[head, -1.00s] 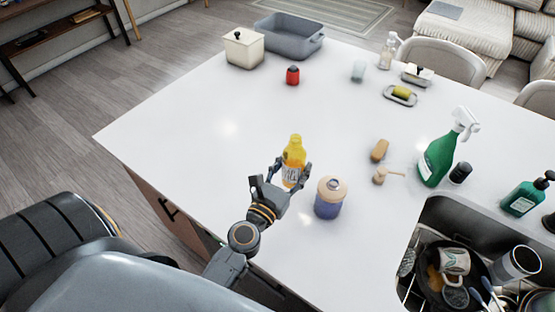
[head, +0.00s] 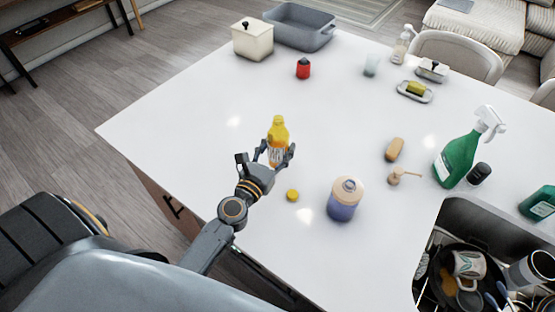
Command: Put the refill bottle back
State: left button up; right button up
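A yellow bottle (head: 278,129) with a pale label, which I take to be the refill bottle, is upright at the near left of the white counter. My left gripper (head: 276,152) has its fingers on both sides of the bottle's lower body and is shut on it. The fingers hide part of the label and base, so I cannot tell whether the bottle touches the counter. A small round yellow cap (head: 292,195) lies on the counter just right of the gripper. My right gripper is not in view.
A brush (head: 395,149), a green spray bottle (head: 457,158) and a full sink (head: 447,223) are further right. A red container (head: 303,68) and grey basin (head: 300,27) stand at the back. The left counter is clear.

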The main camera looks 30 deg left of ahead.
aim_at(278, 155)
pick_arm(q)
jog(key=shift+w+a+f, duration=0.2)
jog(key=shift+w+f, duration=0.2)
jog(key=shift+f, duration=0.25)
jog(key=shift+w+a+f+b, duration=0.1)
jog(key=shift+w+f+b, duration=0.25)
jog(key=shift+b, duration=0.2)
jog(key=f+b, duration=0.3)
jog(key=shift+w+a+f, duration=0.25)
jog(key=shift+f, duration=0.05)
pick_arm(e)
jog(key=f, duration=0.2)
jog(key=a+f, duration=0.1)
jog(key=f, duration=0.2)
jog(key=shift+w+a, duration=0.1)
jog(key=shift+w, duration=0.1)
pick_arm(q)
jog(key=shift+d, duration=0.1)
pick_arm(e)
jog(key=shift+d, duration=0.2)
pick_arm(q)
jog(key=shift+f, duration=0.1)
jog(key=o, duration=1.3)
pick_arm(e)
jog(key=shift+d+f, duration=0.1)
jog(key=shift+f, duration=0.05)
pick_arm(q)
jog(key=shift+s, duration=0.1)
